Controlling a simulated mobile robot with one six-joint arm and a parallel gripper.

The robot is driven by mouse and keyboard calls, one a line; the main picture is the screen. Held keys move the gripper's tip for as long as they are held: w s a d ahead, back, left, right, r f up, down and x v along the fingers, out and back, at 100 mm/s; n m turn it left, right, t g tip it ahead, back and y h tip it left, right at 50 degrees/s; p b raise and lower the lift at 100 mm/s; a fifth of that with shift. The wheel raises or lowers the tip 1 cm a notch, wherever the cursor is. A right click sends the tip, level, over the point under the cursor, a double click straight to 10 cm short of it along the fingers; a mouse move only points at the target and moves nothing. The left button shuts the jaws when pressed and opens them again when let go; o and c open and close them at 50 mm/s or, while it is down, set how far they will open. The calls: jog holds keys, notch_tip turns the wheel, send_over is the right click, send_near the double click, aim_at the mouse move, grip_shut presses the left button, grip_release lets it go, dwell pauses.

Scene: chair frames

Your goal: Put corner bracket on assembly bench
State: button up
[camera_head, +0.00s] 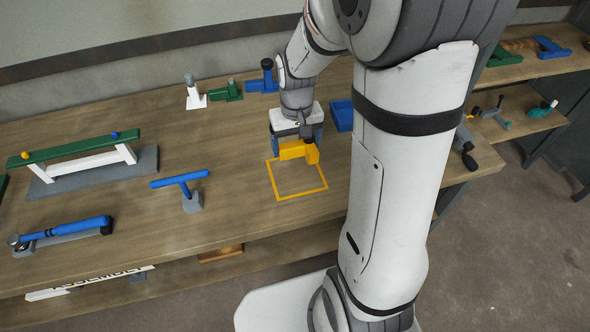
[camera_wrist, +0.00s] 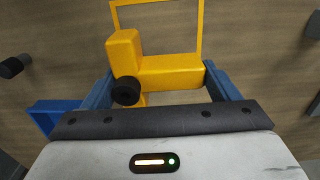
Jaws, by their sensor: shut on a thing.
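The yellow corner bracket (camera_head: 292,151) is between the blue fingers of my gripper (camera_head: 297,143), which is shut on it. In the wrist view the bracket (camera_wrist: 172,72) is an L-shaped piece with a black round knob, held across between the fingers of my gripper (camera_wrist: 160,82). The assembly bench (camera_head: 240,168) is a wooden top with a yellow square outline (camera_head: 300,196) marked on it. The bracket is at the far edge of that outline in the head view. I cannot tell whether it touches the bench top.
A blue T-shaped tool (camera_head: 180,181) stands left of the outline. A white and green frame (camera_head: 85,160) and a blue-handled clamp (camera_head: 65,233) are further left. A blue tray (camera_head: 341,114) is close on the right. Bare bench lies inside and left of the outline.

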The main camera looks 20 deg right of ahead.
notch_tip(320, 180, down, 8)
jog(key=shift+w+f, duration=0.1)
dwell(0.4)
jog(key=shift+f, duration=0.1)
jog(key=o, duration=1.1)
jog(key=shift+c, duration=0.2)
